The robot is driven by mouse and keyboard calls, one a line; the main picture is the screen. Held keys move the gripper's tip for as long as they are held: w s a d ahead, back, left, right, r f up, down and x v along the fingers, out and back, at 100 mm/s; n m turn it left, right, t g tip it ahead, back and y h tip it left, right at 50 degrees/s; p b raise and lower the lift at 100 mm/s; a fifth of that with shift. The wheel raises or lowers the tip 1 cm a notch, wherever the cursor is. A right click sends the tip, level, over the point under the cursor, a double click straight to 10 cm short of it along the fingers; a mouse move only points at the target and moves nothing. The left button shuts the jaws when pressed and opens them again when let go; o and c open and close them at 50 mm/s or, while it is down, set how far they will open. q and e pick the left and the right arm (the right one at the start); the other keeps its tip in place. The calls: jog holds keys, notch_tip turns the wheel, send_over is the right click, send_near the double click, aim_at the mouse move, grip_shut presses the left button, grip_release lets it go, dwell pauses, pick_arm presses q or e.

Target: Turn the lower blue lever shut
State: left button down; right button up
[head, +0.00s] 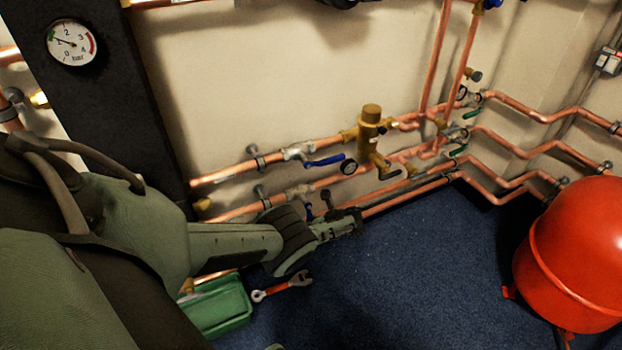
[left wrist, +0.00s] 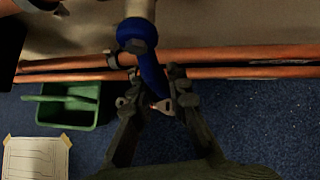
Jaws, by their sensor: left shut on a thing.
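The lower blue lever (left wrist: 150,70) hangs from its valve in the left wrist view, its lower end between the fingers of my left gripper (left wrist: 156,98). The gripper is shut on it. In the head view only a small blue part of this lever (head: 309,211) shows, beside my left gripper (head: 345,217) at the lower copper pipes. The rest is hidden by the gripper. My right gripper is in neither view.
Copper pipes (head: 410,154) run along the wall with a brass fitting (head: 371,130). A red tank (head: 575,250) stands right. The middle floor is clear.

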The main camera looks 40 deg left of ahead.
pick_arm(q)
jog(key=shift+s+f, duration=0.15)
jog(key=shift+s, duration=0.25)
jog(key=c, duration=1.5)
grip_release()
jog(key=shift+a, duration=0.1)
jog(key=shift+o, duration=0.2)
jog(key=shift+w, duration=0.15)
jog(key=shift+d+r, duration=0.45)
jog(key=shift+d, duration=0.05)
jog(key=v, duration=1)
jog(key=shift+d+r, duration=0.25)
jog(key=shift+d, duration=0.1)
